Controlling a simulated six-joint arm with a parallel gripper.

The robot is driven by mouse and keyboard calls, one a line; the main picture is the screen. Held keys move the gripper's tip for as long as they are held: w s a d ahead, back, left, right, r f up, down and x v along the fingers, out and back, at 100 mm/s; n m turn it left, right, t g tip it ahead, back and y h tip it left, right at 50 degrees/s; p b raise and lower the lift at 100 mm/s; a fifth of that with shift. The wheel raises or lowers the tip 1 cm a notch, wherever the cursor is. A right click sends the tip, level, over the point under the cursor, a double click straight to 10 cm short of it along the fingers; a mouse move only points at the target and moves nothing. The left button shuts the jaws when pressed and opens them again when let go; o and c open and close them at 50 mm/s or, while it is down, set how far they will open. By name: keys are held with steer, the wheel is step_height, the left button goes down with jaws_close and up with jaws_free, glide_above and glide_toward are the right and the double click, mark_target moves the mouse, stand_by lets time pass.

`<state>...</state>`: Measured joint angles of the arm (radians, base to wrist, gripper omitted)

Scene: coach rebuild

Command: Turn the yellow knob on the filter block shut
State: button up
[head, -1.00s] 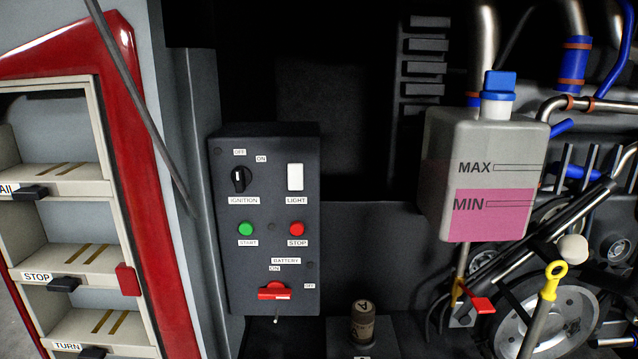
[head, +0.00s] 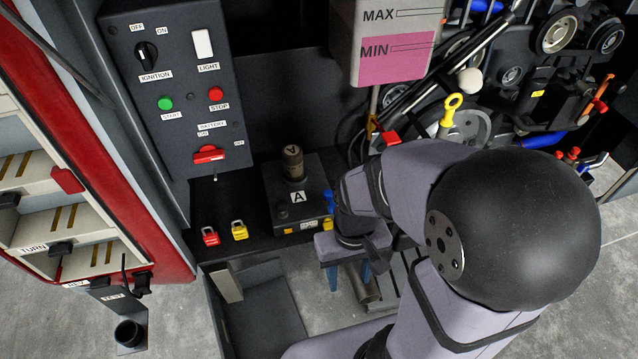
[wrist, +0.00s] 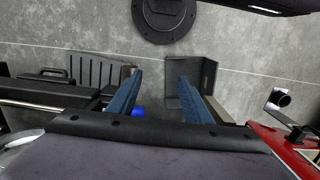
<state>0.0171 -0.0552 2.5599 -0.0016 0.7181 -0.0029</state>
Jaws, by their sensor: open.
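The filter block (head: 262,190) is a dark box marked A, with a brown cylinder (head: 292,163) on top. It stands on a black ledge right of the switch panel. A small yellow part (head: 327,223), which looks like the knob, shows at its front right corner, partly hidden by my arm. I cannot tell how it is turned. A blue part (head: 328,200) sits just above it. My gripper (head: 348,278) is open and empty, below and right of the block, fingers downward. In the wrist view the two blue fingers (wrist: 161,90) stand apart over the floor; the block is not recognisable there.
A red padlock (head: 210,237) and a yellow padlock (head: 239,231) lie left of the block. The switch panel (head: 180,125) stands behind them. The pink-filled tank (head: 395,60), yellow dipstick ring (head: 451,104) and engine pulleys are behind my arm. Grey floor lies in front.

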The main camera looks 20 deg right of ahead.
step_height(320, 180, down, 4)
steer(key=r+g, duration=0.1)
steer(key=t+b, duration=0.1)
steer(key=t, duration=0.1)
glide_above(330, 226)
steer(key=shift+w+f, duration=0.2)
steer(key=shift+f, duration=0.45)
steer(key=shift+s, duration=0.1)
steer(key=shift+s+f, duration=0.1)
steer(key=shift+f, duration=0.3)
steer(key=shift+f+p, duration=0.6)
steer(key=shift+f, duration=2.7)
